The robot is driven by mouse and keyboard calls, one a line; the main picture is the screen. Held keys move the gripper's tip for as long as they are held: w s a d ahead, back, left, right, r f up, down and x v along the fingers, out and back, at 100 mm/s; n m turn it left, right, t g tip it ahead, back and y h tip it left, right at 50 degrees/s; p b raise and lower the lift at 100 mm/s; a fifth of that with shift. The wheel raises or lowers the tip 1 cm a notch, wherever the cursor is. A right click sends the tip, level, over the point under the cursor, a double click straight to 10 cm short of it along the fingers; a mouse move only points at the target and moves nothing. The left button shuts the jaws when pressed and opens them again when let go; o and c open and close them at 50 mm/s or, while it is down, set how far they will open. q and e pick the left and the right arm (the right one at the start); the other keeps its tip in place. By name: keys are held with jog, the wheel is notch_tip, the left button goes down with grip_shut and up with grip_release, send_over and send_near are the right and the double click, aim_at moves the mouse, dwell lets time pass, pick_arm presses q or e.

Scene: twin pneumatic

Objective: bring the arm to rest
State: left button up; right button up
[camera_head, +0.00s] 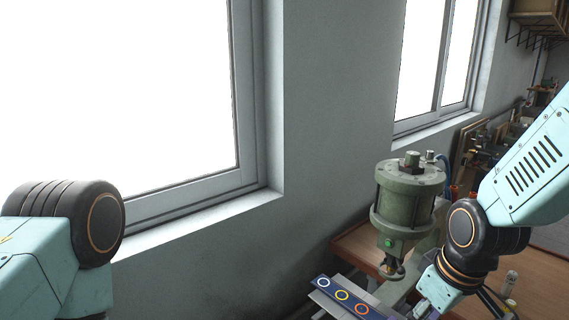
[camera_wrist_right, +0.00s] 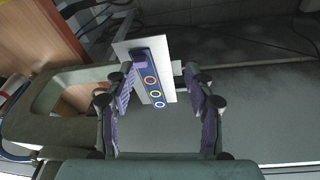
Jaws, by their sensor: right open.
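My right arm (camera_head: 525,165) reaches in from the right in the head view, bent down at its dark wrist joint. My right gripper (camera_wrist_right: 158,88) shows in the wrist view with its two purple-padded fingers spread apart and nothing clamped between them. A blue strip with coloured rings on a pale plate (camera_wrist_right: 170,73) shows between and beyond the fingers; I cannot tell the gap to it. The ringed strip (camera_head: 343,295) also shows at the bottom of the head view. Of my left arm (camera_head: 45,255), only a joint and a link show; its gripper is out of view.
A green pneumatic press (camera_head: 405,205) stands close left of my right wrist, above the brown bench (camera_head: 545,285). A grey wall (camera_head: 330,120) with bright windows lies behind. Cluttered shelves and tools (camera_head: 490,150) are at the far right.

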jog(key=s+f+m+t+b, duration=0.1)
jog(key=s+f+m+b, duration=0.3)
jog(key=f, duration=0.8)
jog(key=f+m+t+b, duration=0.1)
jog(key=f+m+b, duration=0.1)
jog(key=f+b, duration=0.75)
jog(key=s+f+g+b, duration=0.4)
jog(key=s+f+b, duration=0.3)
jog(key=s+f, duration=1.3)
notch_tip(320, 180, down, 3)
jog(key=shift+s+a+f+h, duration=0.15)
jog(key=shift+a+f+h, duration=0.05)
jog(key=shift+a+h, duration=0.25)
